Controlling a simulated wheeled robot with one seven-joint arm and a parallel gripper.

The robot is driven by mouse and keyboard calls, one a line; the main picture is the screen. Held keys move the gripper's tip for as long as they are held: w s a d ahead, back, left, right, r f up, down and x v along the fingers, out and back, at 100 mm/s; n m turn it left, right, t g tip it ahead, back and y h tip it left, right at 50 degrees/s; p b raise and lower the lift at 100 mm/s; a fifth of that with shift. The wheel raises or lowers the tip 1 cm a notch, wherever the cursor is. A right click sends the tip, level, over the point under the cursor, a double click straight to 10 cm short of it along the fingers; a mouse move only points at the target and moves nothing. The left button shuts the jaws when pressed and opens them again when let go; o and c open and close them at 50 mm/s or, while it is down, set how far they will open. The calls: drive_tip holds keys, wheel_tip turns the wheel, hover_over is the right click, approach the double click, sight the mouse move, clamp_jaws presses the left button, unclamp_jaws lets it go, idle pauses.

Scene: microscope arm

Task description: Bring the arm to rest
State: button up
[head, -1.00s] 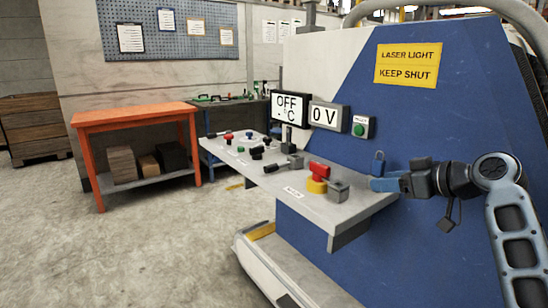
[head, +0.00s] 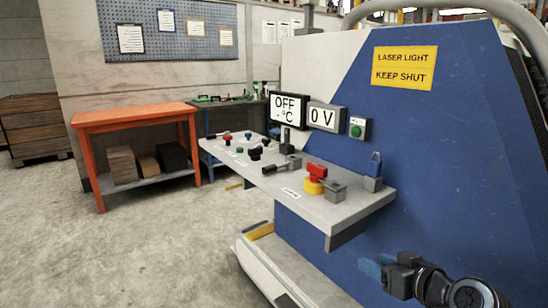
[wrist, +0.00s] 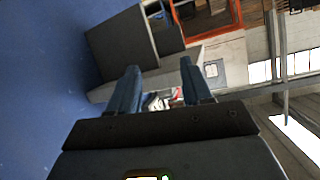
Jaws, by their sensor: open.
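My gripper (head: 369,264) is at the lower right of the head view, below and to the right of the grey shelf (head: 335,210) on the blue machine. Its blue fingers point left, and the wrist and part of the arm run off the bottom edge. In the wrist view the two blue fingers (wrist: 158,92) stand apart with nothing between them. The gripper touches nothing that I can see. Most of the arm is out of the head view.
The blue machine (head: 440,150) fills the right side. An orange table (head: 135,117) stands at the left. The floor (head: 120,245) in front is clear.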

drive_tip(key=s+a+f+m+t+h+p, duration=0.15)
drive_tip(key=s+f, duration=0.35)
drive_tip(key=s, duration=0.8)
drive_tip(key=s+f+m+g+h, duration=0.1)
drive_tip(key=s+f+m+h, duration=0.3)
drive_tip(key=s, duration=1)
drive_tip(key=s+r+n+t, duration=0.1)
drive_tip(key=s+r, duration=0.5)
drive_tip(key=s, duration=0.5)
drive_tip(key=s+r+n+t, duration=0.1)
drive_tip(key=s+r, duration=0.6)
drive_tip(key=s, duration=0.5)
drive_tip(key=shift+d+p, duration=0.15)
drive_tip(key=shift+p, duration=0.25)
drive_tip(key=shift+r, duration=0.1)
